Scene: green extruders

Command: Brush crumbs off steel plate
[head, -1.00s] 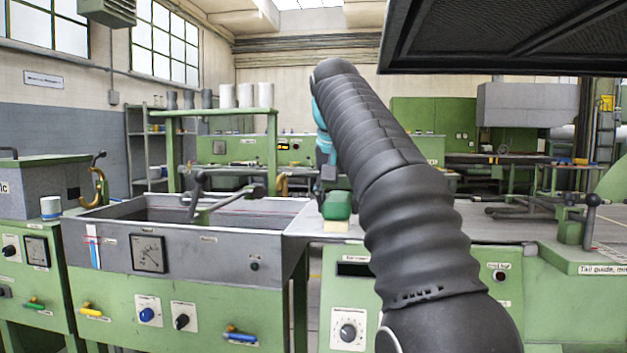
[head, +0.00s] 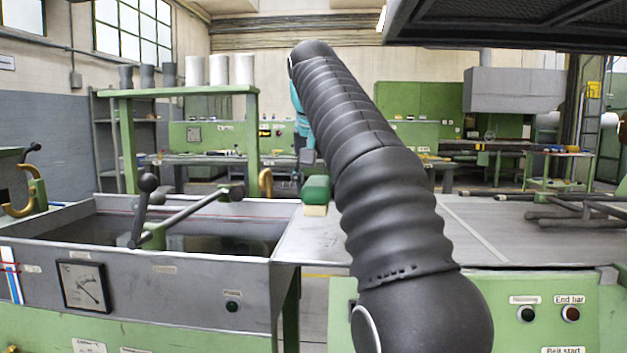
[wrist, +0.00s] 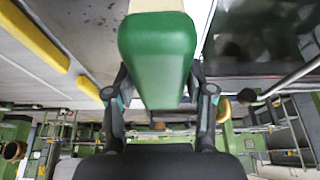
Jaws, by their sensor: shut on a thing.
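A brush with a green block (head: 316,190) and cream bristles (head: 315,211) shows just left of my arm in the head view. My gripper (wrist: 158,88) is shut on the brush's green block (wrist: 157,58), with a finger on each side, in the wrist view. In the head view the arm mostly hides the gripper. The grey steel plate (head: 318,240) lies below the brush, right of the trough. The bristles are at or just above its surface; I cannot tell whether they touch. I cannot make out clear crumbs in the head view.
A grey-walled trough (head: 200,263) with a ball-ended lever (head: 147,184) stands left of the plate. Dark bars (head: 580,212) lie at the right on the machine top. A dark mesh hood (head: 500,22) hangs at the upper right. Yellow strips (wrist: 35,35) show in the wrist view.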

